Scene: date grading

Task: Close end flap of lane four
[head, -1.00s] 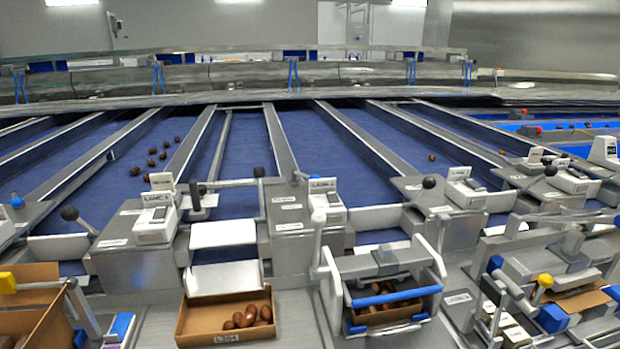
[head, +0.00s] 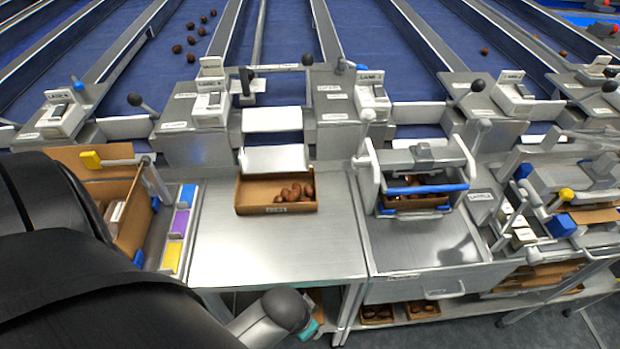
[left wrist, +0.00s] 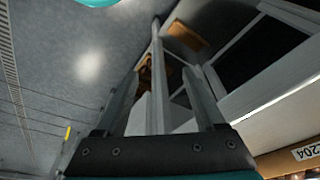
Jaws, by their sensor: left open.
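Small lane labels are hard to read, so I cannot tell for certain which is lane four. At the lane end above the date carton (head: 240,206) are a pale upper plate (head: 272,119) and a sloping pale plate (head: 275,158). A black-handled part (head: 245,82) and a black-knobbed lever (head: 307,60) stand by this lane. The carton holds several brown dates. My left gripper (head: 305,328) is low at the bench's front edge, well below the lane ends, mostly hidden by my arm. In the left wrist view its fingers (left wrist: 162,85) are apart, with a grey post showing between them.
The steel bench (head: 280,245) is clear in front of the carton. A white-framed press with a blue bar (head: 420,189) stands to its right. An open carton (head: 130,225) and coloured blocks (head: 182,223) lie left. Lower cartons (head: 377,314) sit on a shelf.

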